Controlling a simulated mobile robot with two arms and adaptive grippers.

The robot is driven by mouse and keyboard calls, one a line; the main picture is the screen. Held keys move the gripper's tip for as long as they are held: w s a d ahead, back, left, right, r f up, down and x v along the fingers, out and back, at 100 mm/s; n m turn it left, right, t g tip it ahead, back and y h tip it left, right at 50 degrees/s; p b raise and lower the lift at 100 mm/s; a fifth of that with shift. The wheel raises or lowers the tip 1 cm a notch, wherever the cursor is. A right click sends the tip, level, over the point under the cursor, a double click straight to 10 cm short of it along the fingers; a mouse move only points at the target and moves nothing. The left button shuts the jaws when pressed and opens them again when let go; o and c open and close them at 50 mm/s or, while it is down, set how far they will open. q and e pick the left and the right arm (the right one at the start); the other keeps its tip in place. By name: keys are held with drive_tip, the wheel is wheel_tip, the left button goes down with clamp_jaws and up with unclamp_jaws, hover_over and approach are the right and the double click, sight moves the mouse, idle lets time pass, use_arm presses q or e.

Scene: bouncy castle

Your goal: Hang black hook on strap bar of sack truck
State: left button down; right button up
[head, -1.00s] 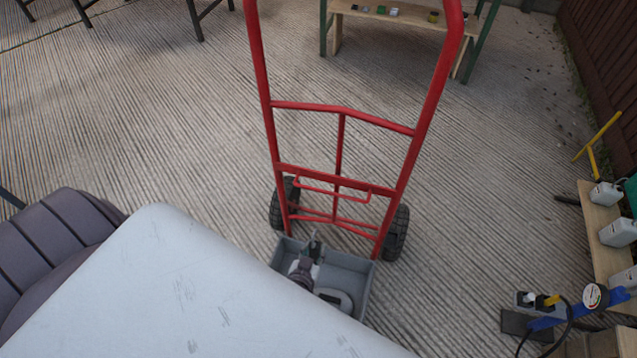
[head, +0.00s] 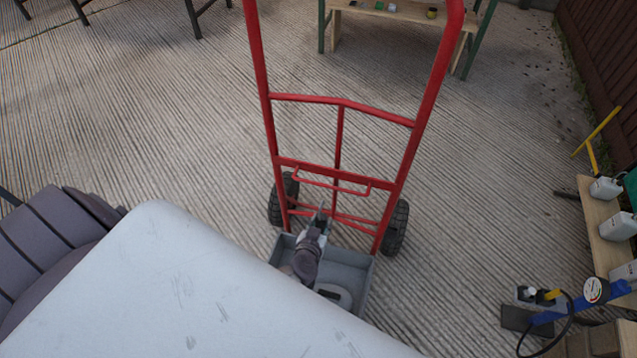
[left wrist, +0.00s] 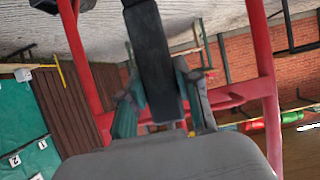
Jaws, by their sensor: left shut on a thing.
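The red sack truck (head: 268,110) stands upright in the middle of the head view. Its strap bar (head: 325,187) is a thin red bar in front of a lower crossbar. My left gripper (head: 321,216) is just below and in front of this bar, apart from it as far as I can tell. In the left wrist view a long black piece (left wrist: 153,65), which I take for the black hook, lies between the fingers of my left gripper, which is shut on it. The hook's shape is unclear, and in the head view it hardly shows. My right gripper is out of view.
A large pale surface (head: 200,290) fills the lower left. A wooden bench (head: 400,10) stands behind, and a wooden shelf with white containers (head: 616,226) is at right.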

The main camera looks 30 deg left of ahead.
use_arm(q)
drive_tip(key=shift+w+a+b, duration=0.15)
drive_tip(key=shift+w, duration=0.4)
drive_tip(key=shift+w+a+b, duration=0.15)
drive_tip(key=shift+w, duration=0.4)
drive_tip(key=b+x, duration=0.4)
drive_tip(key=x, duration=0.2)
drive_tip(key=shift+w+a+r, duration=0.15)
drive_tip(key=shift+w+r, duration=0.05)
drive_tip(key=shift+w, duration=0.35)
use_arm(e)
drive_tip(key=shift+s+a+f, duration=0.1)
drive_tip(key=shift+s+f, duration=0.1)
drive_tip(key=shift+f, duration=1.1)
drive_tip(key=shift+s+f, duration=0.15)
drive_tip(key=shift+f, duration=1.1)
use_arm(q)
drive_tip(key=c, duration=0.7)
unclamp_jaws()
